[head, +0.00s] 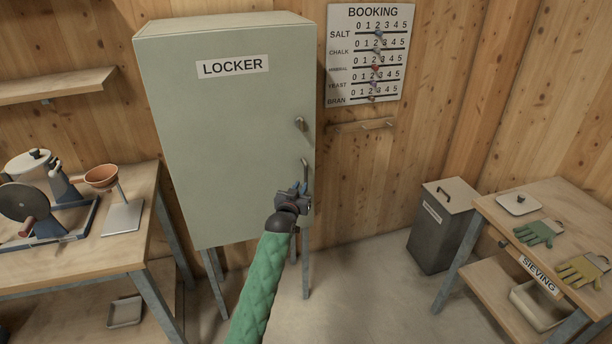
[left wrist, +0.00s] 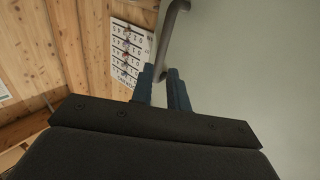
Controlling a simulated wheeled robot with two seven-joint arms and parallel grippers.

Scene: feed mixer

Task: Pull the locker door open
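The grey-green locker (head: 225,130) stands against the back wall, its door closed in the head view. A bar handle (head: 305,168) sits low near the right edge of its front. My left gripper (head: 303,188) is at the handle's lower part. In the left wrist view, the grey handle (left wrist: 172,35) runs down between the two blue fingers of my left gripper (left wrist: 161,75). The fingers are close together on either side of it and look shut on it. The pale locker front (left wrist: 245,70) fills the right of that view. My right gripper is not in view.
A bench (head: 140,235) with equipment stands at left. A grey bin (head: 440,225) and a sieving table (head: 500,215) with gloves are at right. The floor right of the locker is clear.

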